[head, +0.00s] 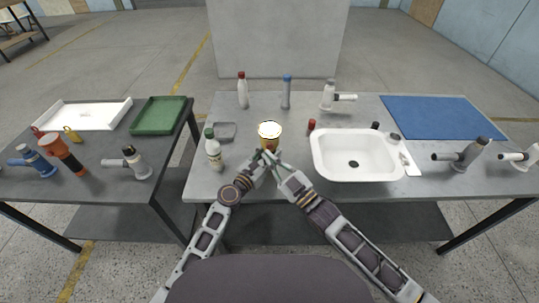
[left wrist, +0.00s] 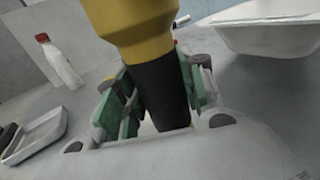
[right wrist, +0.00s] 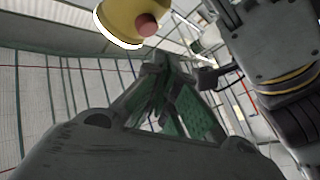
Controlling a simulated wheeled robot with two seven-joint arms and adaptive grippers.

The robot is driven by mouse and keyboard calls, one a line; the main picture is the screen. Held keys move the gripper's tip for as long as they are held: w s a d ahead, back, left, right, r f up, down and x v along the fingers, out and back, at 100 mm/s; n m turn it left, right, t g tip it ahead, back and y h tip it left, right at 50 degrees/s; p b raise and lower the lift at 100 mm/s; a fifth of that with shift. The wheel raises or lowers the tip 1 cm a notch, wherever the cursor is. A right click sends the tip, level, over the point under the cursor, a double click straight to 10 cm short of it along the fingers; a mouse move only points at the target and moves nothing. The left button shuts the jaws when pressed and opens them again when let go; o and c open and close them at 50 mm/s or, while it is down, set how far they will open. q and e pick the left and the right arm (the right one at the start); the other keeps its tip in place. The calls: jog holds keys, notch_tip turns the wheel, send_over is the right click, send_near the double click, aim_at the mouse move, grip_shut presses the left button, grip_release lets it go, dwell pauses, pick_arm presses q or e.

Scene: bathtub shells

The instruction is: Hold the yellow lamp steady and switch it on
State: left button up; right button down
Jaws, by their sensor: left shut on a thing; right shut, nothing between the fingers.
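The yellow lamp (head: 269,142) stands upright near the middle of the grey table, its lens facing up and looking bright white. In the left wrist view its yellow head (left wrist: 130,25) sits above a black handle (left wrist: 162,90). My left gripper (head: 262,156) is shut on that handle, with its green fingers on either side. The right wrist view shows the lamp head (right wrist: 122,18) with a reddish round button (right wrist: 147,25) on its side. My right gripper (right wrist: 168,62) is shut and empty, its tips close to the button; I cannot tell if they touch.
A white sink (head: 318,160) lies right of the lamp, with a small red item (head: 311,125) between. A green-capped bottle (head: 214,153) and a grey tray (head: 226,131) stand to the left. A blue mat (head: 440,117) lies at the back right.

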jog(key=shift+s, duration=2.15)
pick_arm(q)
jog(key=o, duration=1.2)
jog(key=shift+s, duration=0.1)
jog(key=shift+v, duration=5.95)
